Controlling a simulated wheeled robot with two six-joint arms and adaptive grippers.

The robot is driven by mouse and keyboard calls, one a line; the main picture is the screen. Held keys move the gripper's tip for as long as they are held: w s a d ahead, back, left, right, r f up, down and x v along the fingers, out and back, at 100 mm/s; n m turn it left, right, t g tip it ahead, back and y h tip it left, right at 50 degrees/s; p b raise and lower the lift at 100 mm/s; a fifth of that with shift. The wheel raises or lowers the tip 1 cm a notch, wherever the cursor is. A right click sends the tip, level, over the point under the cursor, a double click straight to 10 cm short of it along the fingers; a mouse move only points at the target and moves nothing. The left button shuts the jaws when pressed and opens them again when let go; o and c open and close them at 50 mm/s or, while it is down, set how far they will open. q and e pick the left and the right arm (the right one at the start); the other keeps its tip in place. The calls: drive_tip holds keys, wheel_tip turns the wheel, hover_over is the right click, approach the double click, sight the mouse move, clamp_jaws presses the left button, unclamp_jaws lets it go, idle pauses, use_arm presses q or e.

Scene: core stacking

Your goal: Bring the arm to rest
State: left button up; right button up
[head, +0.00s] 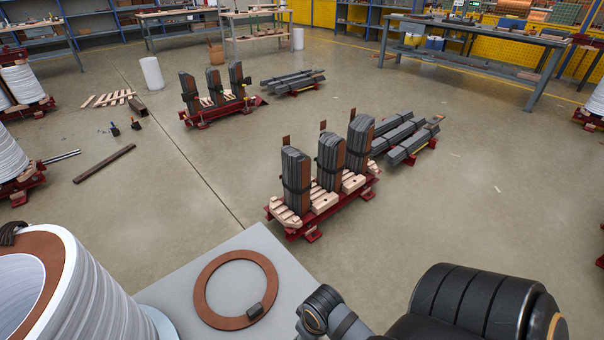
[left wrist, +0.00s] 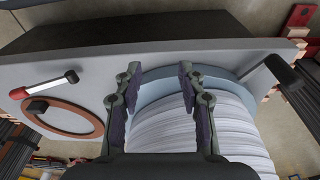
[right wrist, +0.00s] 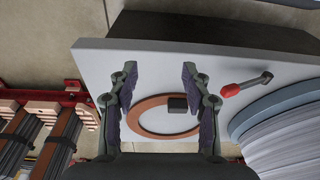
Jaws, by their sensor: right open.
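My right arm shows at the bottom right of the head view. In the right wrist view my right gripper (right wrist: 159,75) is open, its two fingers wide apart and empty. Beyond them a flat brown ring (right wrist: 150,131) lies on the grey table (right wrist: 100,50), with a small dark block (right wrist: 177,105) on its rim. In the left wrist view my left gripper (left wrist: 158,75) is also open, with its fingers apart over a large white coil (left wrist: 195,125). I cannot tell whether they touch it. The left gripper is not clearly visible in the head view.
In the head view the white coil (head: 95,300) stands at the lower left, beside the ring (head: 208,311) on the grey table (head: 235,250). A red-based stand with upright dark cores (head: 297,178) is beyond the table. A red-tipped lever (right wrist: 240,87) sits near the ring. Floor on the right is open.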

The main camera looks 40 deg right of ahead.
use_arm(q)
drive_tip(key=s+a+f+p, duration=0.2)
drive_tip(key=s+p, duration=0.6)
drive_tip(key=p, duration=0.6)
drive_tip(key=s+a+f+y+p, duration=0.1)
drive_tip(key=s+a+f+p, duration=0.2)
drive_tip(key=s+p, duration=0.6)
drive_tip(key=a+p, duration=0.1)
drive_tip(key=p, duration=0.4)
drive_tip(key=shift+s+f+g, duration=0.2)
drive_tip(key=shift+f+g, duration=0.05)
drive_tip(key=shift+g, duration=0.05)
use_arm(e)
drive_tip(key=s+d+f, duration=0.2)
drive_tip(key=s+d, duration=0.1)
drive_tip(key=s, duration=0.5)
drive_tip(key=s+d+f+h, duration=0.1)
drive_tip(key=s+d+f, duration=0.2)
drive_tip(key=s, duration=0.6)
drive_tip(key=shift+s+f+g, duration=0.2)
drive_tip(key=shift+f+g, duration=0.1)
